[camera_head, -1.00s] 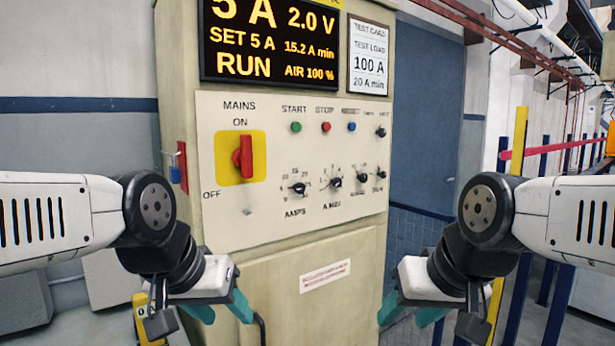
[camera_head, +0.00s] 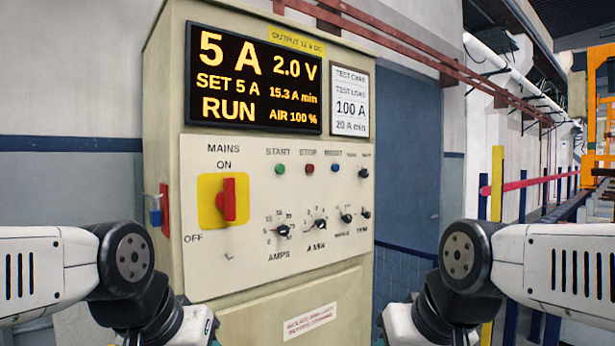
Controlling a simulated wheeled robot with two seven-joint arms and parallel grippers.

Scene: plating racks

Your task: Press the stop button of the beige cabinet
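The beige cabinet (camera_head: 165,100) stands in front of me, with a pale control panel on its face. The red stop button (camera_head: 310,168) sits in the upper row of the panel, under the label STOP, between the green start button (camera_head: 280,169) and the blue reset button (camera_head: 336,168). The display (camera_head: 254,78) reads 5 A, 2.0 V, SET 5 A, 15.3 A min and RUN. My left arm comes in at the lower left and my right arm at the lower right. Both grippers' fingers are below the picture's edge. Neither arm touches the panel.
A red mains switch (camera_head: 229,199) on a yellow plate points to ON. Several black knobs, one of them the amps knob (camera_head: 282,231), lie below and right of the buttons. A test card (camera_head: 350,101) hangs beside the display. The space before the panel is clear.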

